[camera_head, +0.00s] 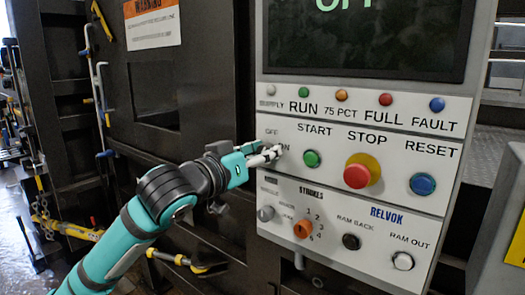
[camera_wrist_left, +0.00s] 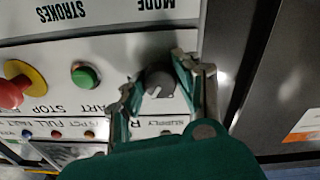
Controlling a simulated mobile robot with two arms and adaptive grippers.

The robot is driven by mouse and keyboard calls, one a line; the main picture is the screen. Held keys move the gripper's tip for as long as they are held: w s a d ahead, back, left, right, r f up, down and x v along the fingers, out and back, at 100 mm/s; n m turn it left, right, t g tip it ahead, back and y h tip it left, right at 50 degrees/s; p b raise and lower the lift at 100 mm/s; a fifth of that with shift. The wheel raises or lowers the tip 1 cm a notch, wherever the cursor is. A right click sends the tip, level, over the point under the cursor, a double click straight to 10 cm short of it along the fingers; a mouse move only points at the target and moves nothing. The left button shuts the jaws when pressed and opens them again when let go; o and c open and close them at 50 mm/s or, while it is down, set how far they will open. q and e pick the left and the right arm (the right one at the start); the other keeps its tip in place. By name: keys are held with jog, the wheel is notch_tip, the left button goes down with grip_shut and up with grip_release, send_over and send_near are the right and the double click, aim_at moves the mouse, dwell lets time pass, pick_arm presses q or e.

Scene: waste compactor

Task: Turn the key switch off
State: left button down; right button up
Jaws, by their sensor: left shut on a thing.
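The key switch (camera_wrist_left: 160,82) shows in the left wrist view as a small grey round knob on the white control panel (camera_head: 330,137). My left gripper (camera_head: 270,155) reaches in from the left, with its fingertips at the panel's left edge by the OFF and ON labels. Its two fingers stand on either side of the knob and are shut on it. In the head view the fingertips mostly hide the switch, so its exact angle cannot be told. My right gripper is not in view.
Right of the switch are a green START button (camera_head: 312,158), a red STOP button (camera_head: 357,175) on a yellow base and a blue RESET button (camera_head: 422,184). An orange selector (camera_head: 303,229) sits below. A dark screen (camera_head: 370,45) with green letters is above.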

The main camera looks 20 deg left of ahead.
pick_arm(q)
jog(key=n+p, duration=0.1)
jog(key=n, duration=0.2)
jog(key=shift+r+n+p, duration=0.1)
jog(key=shift+n+p, duration=0.2)
jog(key=shift+p, duration=0.05)
jog(key=shift+n+p, duration=0.9)
jog(key=shift+n, duration=0.5)
jog(key=c, duration=0.9)
grip_release()
jog(key=shift+c, duration=0.2)
jog(key=v, duration=0.7)
jog(key=shift+s, duration=0.25)
